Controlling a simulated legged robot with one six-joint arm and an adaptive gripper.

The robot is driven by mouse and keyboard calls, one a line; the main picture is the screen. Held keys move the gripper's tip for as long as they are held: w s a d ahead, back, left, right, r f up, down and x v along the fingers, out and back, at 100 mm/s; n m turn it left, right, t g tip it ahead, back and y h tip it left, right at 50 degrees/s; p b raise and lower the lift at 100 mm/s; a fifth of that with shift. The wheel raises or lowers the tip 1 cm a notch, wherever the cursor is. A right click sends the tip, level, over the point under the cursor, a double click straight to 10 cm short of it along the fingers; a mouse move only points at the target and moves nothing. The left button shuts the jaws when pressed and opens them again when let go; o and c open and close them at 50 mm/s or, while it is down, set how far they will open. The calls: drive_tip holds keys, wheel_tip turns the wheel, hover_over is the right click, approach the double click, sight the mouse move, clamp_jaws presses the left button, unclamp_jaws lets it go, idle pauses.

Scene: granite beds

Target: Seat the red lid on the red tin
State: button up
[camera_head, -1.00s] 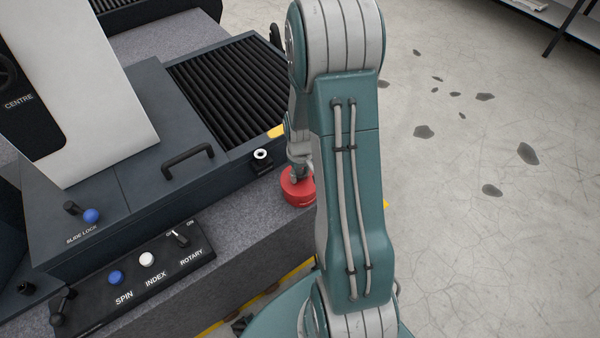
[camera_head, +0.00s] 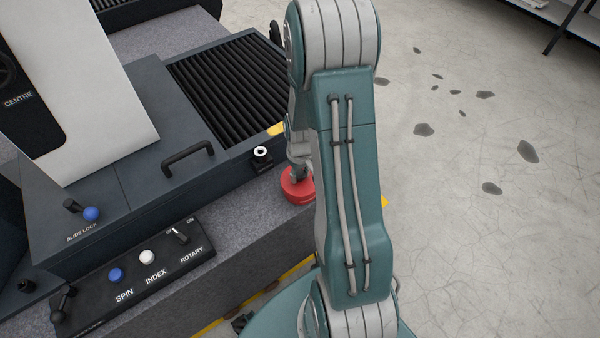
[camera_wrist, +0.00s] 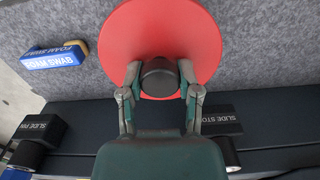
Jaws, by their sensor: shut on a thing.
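The red lid (camera_wrist: 205,40) is a round red disc with a dark knob (camera_wrist: 159,78) in the wrist view. My gripper (camera_wrist: 160,92) is shut on the knob, one finger on each side. In the head view the red lid and tin show as one red shape (camera_head: 298,188) on the granite, partly behind my arm. The lid appears on or just over the tin; I cannot tell whether it is fully seated. In the wrist view the lid hides the tin.
A blue and white foam swab box (camera_wrist: 54,56) lies left of the lid in the wrist view. The slide stop block (camera_wrist: 220,120) and slide pin block (camera_wrist: 38,128) stand nearby. A control panel (camera_head: 135,275) sits near the granite's front edge.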

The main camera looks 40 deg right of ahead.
sight(300, 173)
drive_tip(key=o, duration=1.1)
wheel_tip(300, 173, up, 12)
drive_tip(key=shift+f, duration=0.1)
idle(0.4)
